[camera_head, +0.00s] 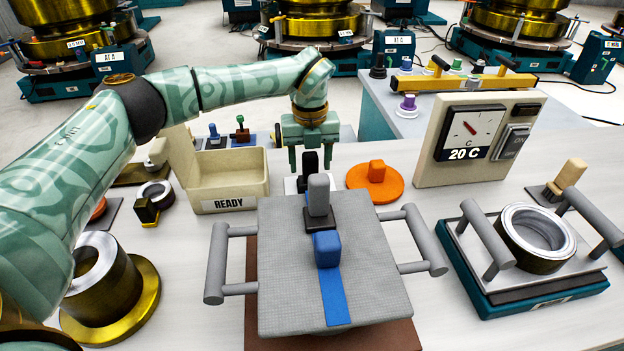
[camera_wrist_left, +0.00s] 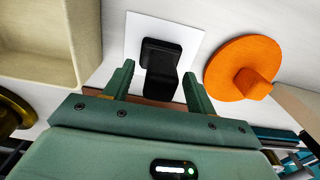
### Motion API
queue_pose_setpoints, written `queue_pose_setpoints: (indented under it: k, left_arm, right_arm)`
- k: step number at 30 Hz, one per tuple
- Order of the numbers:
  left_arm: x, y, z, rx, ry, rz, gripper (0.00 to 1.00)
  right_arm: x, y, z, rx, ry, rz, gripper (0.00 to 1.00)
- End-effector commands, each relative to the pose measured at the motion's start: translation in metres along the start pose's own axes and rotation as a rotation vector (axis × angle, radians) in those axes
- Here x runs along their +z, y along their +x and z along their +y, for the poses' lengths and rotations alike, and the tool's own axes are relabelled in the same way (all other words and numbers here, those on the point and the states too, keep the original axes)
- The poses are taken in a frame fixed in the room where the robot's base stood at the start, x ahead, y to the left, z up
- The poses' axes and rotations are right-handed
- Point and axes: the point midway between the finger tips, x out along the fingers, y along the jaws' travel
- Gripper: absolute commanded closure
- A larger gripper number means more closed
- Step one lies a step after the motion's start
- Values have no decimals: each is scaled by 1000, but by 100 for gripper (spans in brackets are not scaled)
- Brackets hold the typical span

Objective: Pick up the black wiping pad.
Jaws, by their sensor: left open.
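The black wiping pad (camera_head: 311,160) has an upright handle block and sits on a white square (camera_wrist_left: 143,28) on the bench, behind the grey plate. In the left wrist view the pad (camera_wrist_left: 160,55) shows its base and its handle, which points toward the camera. My left gripper (camera_head: 310,168) is open over the pad, pointing down. In the wrist view its fingers (camera_wrist_left: 159,72) stand one on each side of the handle, with small gaps. I cannot tell whether the fingertips touch anything. Part of the pad is hidden behind the grey handle in the head view. My right gripper is not in view.
A cream tray labelled READY (camera_head: 228,185) stands close on the left. An orange disc with a knob (camera_head: 375,183) lies close on the right. In front is a grey plate (camera_head: 375,270) with side handles, carrying a grey block (camera_head: 318,195) and a blue block (camera_head: 327,248). A gauge box (camera_head: 440,150) stands further right.

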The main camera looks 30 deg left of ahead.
Motion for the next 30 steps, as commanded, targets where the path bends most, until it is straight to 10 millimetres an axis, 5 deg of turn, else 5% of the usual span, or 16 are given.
queue_pose_setpoints:
  k: [3, 9, 15, 24, 30]
  left_arm:
    - [0, 20, 0, 2, 0, 3, 44]
    - [0, 17, 0, -1, 0, 0, 44]
    - [0, 17, 0, 0, 0, 0, 92]
    - [0, 14, 0, 0, 0, -1, 92]
    - [0, -26, 0, -4, 0, -6, 92]
  right_arm:
    - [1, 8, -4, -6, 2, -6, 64]
    - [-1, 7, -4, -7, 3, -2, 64]
    - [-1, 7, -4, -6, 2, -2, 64]
    - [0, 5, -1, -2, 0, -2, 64]
    - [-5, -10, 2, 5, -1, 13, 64]
